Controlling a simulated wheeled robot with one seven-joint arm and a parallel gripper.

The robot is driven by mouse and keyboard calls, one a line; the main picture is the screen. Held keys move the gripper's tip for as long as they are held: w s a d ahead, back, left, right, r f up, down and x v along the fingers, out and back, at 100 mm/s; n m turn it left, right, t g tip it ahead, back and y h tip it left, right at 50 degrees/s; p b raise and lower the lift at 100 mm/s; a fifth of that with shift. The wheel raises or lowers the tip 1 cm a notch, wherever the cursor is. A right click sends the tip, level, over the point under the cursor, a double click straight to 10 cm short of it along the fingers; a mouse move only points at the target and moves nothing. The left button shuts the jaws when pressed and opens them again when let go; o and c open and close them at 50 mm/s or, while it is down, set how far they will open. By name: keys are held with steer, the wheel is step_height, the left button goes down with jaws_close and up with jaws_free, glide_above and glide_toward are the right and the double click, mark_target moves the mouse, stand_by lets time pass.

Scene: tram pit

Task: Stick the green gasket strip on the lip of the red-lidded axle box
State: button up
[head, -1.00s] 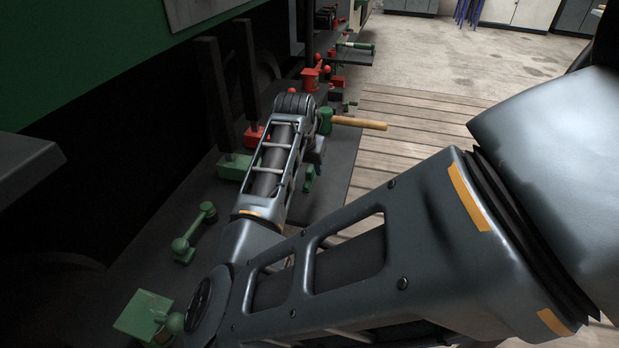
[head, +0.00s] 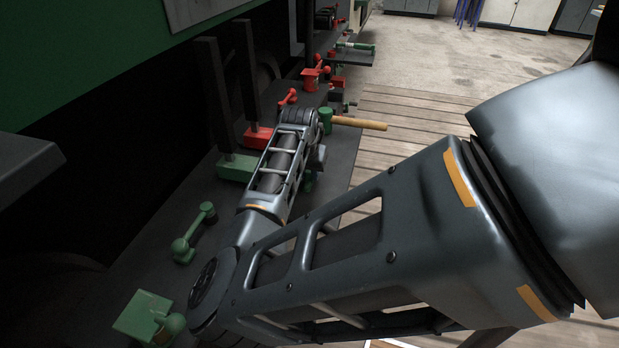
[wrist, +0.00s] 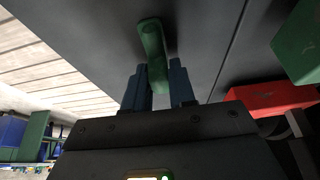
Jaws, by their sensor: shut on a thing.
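In the wrist view, a long green piece with a rounded end (wrist: 151,36) lies between the two blue fingers of my gripper (wrist: 159,68), which is shut on it. I take it for the gasket strip, though its shape is only partly visible. It extends beyond the fingertips over the dark surface. In the head view my gripper (head: 309,181) hangs low over the bench's right part, mostly hidden by my wrist. A red box-like thing with a ball-ended part (head: 312,77) stands farther back; I cannot tell whether it is the red-lidded axle box.
A red block (head: 257,138) and a green block (head: 236,168) stand left of my wrist under dark posts. A green bar with thick ends (head: 195,232) and a green box (head: 143,314) are nearer. A wooden-handled hammer (head: 355,123) lies right of my wrist, beside slatted flooring.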

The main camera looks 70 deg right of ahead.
jaws_close()
steer(key=shift+r, duration=0.1)
